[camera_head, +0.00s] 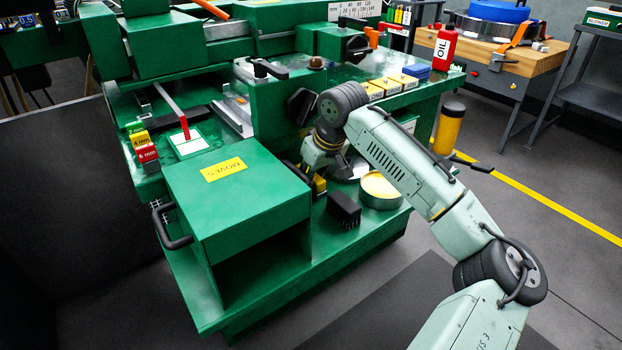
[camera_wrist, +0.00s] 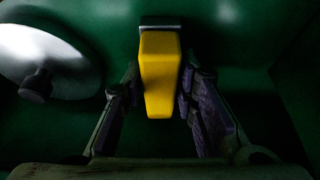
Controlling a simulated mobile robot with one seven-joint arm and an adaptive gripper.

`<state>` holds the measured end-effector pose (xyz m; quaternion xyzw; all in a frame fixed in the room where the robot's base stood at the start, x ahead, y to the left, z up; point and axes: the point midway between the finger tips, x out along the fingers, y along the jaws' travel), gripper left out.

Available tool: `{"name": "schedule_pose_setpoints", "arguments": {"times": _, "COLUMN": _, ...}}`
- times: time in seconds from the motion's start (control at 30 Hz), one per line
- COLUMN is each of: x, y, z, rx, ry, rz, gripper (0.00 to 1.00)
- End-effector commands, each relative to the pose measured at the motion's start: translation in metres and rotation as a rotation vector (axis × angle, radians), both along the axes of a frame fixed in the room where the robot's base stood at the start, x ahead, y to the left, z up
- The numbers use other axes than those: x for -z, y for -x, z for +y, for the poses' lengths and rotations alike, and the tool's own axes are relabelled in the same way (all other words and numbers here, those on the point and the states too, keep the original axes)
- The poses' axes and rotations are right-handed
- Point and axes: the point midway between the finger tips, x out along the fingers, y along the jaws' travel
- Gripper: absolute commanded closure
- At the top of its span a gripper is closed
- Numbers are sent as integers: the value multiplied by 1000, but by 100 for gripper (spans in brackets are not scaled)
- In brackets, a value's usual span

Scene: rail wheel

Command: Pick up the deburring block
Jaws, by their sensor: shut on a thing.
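The deburring block appears to be the yellow block (camera_wrist: 160,75) with a dark and grey strip at its far end. In the wrist view it stands between the two fingers of my gripper (camera_wrist: 159,98), which are shut on its sides. In the head view my gripper (camera_head: 319,174) points down at the green machine's lower shelf, and part of the yellow block (camera_head: 320,185) shows below it. The wrist hides much of the block there. I cannot tell whether the block touches the shelf.
A black bristled block (camera_head: 343,208) and a round tin with a yellow top (camera_head: 380,190) stand close by on the shelf. A green box-shaped housing (camera_head: 235,200) is just left. A pale disc with a dark knob (camera_wrist: 48,62) lies left in the wrist view.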

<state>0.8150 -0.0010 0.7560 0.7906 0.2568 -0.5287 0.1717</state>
Motion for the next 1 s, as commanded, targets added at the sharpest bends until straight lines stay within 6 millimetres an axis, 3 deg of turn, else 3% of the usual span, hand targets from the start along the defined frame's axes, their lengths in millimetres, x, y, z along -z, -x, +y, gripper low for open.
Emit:
{"name": "schedule_pose_setpoints", "arguments": {"times": 0.27, "x": -17, "y": -4, "z": -18, "rx": 3, "ry": -3, "rz": -3, "gripper": 100}}
{"name": "schedule_pose_setpoints", "arguments": {"times": 0.7, "x": -63, "y": -18, "z": -106, "rx": 3, "ry": -1, "rz": -1, "gripper": 100}}
{"name": "schedule_pose_setpoints", "arguments": {"times": 1.0, "x": -79, "y": -22, "z": -136, "rx": 0, "ry": -1, "rz": -1, "gripper": 100}}
